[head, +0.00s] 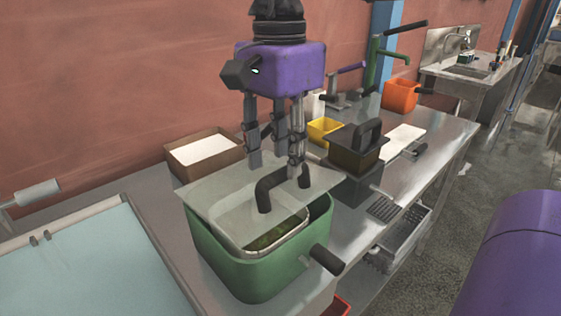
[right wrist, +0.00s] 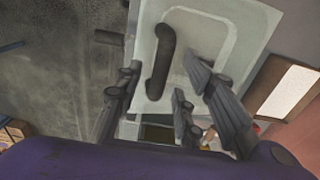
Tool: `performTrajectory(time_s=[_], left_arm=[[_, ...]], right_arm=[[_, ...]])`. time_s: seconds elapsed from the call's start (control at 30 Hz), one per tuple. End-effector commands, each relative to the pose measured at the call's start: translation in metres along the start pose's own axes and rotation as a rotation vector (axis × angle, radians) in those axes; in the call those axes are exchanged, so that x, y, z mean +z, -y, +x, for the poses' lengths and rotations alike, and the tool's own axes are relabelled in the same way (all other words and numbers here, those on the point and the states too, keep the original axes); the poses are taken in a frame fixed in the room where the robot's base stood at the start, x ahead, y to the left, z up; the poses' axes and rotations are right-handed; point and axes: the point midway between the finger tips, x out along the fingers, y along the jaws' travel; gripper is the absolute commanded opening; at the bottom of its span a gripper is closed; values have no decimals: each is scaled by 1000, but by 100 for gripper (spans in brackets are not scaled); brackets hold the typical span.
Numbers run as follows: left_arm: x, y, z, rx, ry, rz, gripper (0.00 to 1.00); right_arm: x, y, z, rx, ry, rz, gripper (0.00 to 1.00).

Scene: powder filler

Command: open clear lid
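The clear lid (head: 209,184) is a see-through flat sheet over the green bin (head: 225,262), with a black bar handle (head: 264,192) on top. It overhangs the bin's back and left; I cannot tell whether it rests flat on the rim. My right gripper (head: 276,167) points down just above the lid, beside the handle's back. Its fingers are apart, with nothing held. In the right wrist view the lid (right wrist: 208,32) and the handle (right wrist: 161,62) show between and beyond the spread fingers (right wrist: 160,85). My left gripper is not in view.
The bin has a black side handle (head: 327,260) and green contents. A brown box (head: 207,163) stands behind; a dark handled block (head: 355,152), yellow tub (head: 322,131) and orange pot (head: 399,96) stand right.

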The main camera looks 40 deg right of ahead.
Motion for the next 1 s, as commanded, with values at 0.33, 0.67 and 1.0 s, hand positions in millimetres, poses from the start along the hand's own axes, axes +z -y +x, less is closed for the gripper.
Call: performTrajectory(time_s=[0.33, 0.67, 1.0], left_arm=[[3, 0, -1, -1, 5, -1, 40], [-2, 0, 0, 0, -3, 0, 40], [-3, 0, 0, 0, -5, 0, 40]], right_arm=[[0, 0, 24, -1, 0, 1, 35], [0, 0, 24, -1, 0, 1, 14], [0, 0, 24, -2, -1, 1, 0]])
